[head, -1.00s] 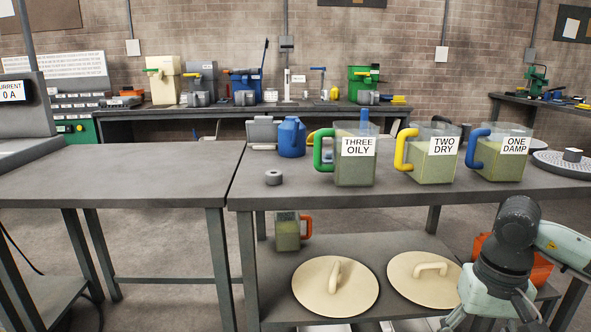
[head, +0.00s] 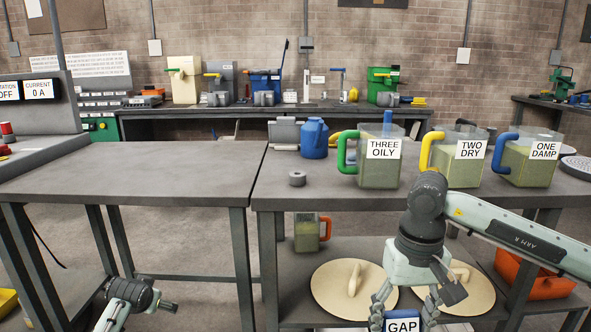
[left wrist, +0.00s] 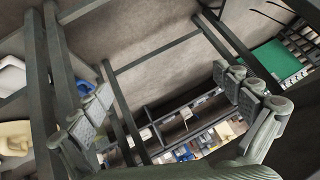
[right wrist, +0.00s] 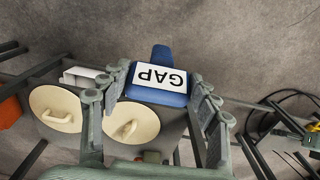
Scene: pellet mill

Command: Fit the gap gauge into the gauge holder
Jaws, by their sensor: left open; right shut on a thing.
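The gap gauge (head: 402,325) is a blue block with a white GAP label. It is at the bottom edge of the head view, partly cut off. My right gripper (head: 403,304) is shut on it, in front of the table's lower shelf. In the right wrist view the gauge (right wrist: 158,98) sits between the fingers, its label upside down. My left gripper is open and empty in the left wrist view (left wrist: 168,98), with bare floor and furniture beyond it. My left arm shows at the lower left of the head view. I cannot make out the gauge holder in any view.
Jugs labelled THREE OILY (head: 381,170), TWO DRY (head: 455,165) and ONE DAMP (head: 527,170) stand on the right table. A grey ring (head: 297,179) is near its left end. The left table (head: 130,175) is bare. Two round lids (head: 335,300) lie on the shelf.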

